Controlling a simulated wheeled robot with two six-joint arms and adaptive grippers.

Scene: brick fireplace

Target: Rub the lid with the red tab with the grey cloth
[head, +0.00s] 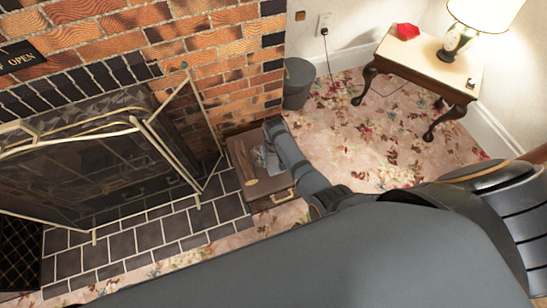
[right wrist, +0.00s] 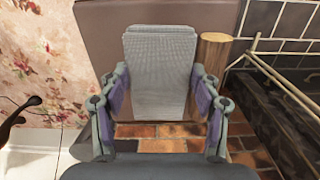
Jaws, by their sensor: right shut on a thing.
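My right gripper (right wrist: 160,92) is shut on the grey cloth (right wrist: 160,50), which is folded into a flat pad between the fingers. The cloth also shows in the head view (head: 262,158), partly hidden by my right gripper (head: 272,140). The cloth is over or on the lid of a brown wooden box (head: 270,203) beside the hearth. The lid shows as a grey-brown surface (right wrist: 100,40) in the right wrist view. I cannot tell whether the cloth touches it. No red tab is visible on it. My left gripper is not in view.
The fireplace screen (head: 100,165) and tiled hearth (head: 150,232) are left of the box. A grey bin (head: 298,85) stands behind it. A side table (head: 425,55) holds a lamp and a red object (head: 407,31).

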